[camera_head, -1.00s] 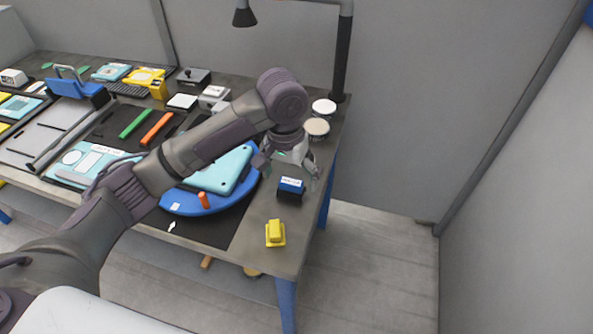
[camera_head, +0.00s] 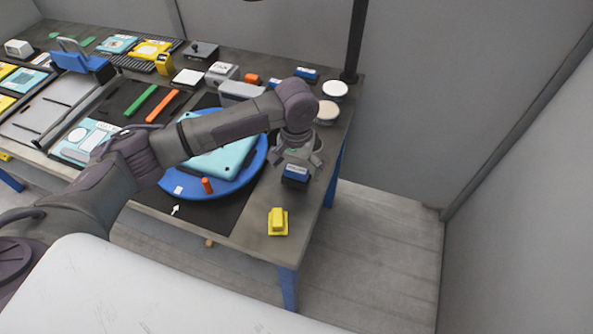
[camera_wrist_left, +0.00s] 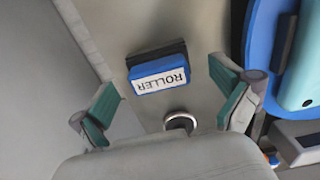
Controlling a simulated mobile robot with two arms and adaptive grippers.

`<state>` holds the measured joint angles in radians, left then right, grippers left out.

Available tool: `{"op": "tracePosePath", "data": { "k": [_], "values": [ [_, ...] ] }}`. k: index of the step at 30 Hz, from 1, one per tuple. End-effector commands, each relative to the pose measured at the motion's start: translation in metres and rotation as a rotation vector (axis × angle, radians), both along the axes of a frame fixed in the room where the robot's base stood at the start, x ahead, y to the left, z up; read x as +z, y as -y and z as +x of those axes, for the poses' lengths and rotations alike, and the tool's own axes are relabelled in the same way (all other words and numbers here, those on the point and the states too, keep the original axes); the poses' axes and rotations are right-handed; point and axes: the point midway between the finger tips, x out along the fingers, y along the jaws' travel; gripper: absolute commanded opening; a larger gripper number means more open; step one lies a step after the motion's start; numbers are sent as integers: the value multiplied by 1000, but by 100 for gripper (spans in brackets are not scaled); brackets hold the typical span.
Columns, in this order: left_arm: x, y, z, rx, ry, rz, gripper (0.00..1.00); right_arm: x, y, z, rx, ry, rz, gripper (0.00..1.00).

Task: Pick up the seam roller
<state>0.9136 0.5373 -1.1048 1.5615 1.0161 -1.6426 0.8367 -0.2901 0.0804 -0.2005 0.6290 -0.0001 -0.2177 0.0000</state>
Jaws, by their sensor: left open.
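A block with a blue top and dark base (camera_head: 295,176) stands near the table's right edge. In the left wrist view its white label reads ROLLER (camera_wrist_left: 160,80), upside down. A small round metallic-rimmed piece (camera_wrist_left: 180,121) shows close to the camera between my fingers; I cannot tell whether it is the seam roller's end. My left gripper (camera_head: 297,163) is over the labelled block, pointing down. Its green-padded fingers (camera_wrist_left: 170,105) are spread, one on each side of the round piece, with no contact visible. My right gripper is out of view.
A yellow block (camera_head: 278,222) stands in front, near the table corner. A blue round turntable (camera_head: 258,160) bearing a teal panel (camera_head: 225,158) is to the left. Two round light-topped containers (camera_head: 335,89) and a dark post (camera_head: 355,45) stand behind.

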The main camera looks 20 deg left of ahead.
Motion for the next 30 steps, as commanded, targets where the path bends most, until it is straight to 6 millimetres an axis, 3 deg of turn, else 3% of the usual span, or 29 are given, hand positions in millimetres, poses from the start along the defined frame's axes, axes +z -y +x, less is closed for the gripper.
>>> {"op": "tracePosePath", "data": {
  "k": [6, 14, 28, 30],
  "values": [
    [-26, 1, -1, 0, -1, 1, 100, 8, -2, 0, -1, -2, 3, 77],
    [-29, 1, -1, -1, 1, 0, 100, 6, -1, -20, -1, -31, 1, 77],
    [-29, 0, -1, -1, 1, 1, 23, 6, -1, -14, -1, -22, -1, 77],
    [-28, 1, -1, -1, 3, 0, 22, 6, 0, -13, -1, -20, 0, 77]
  ]
}}
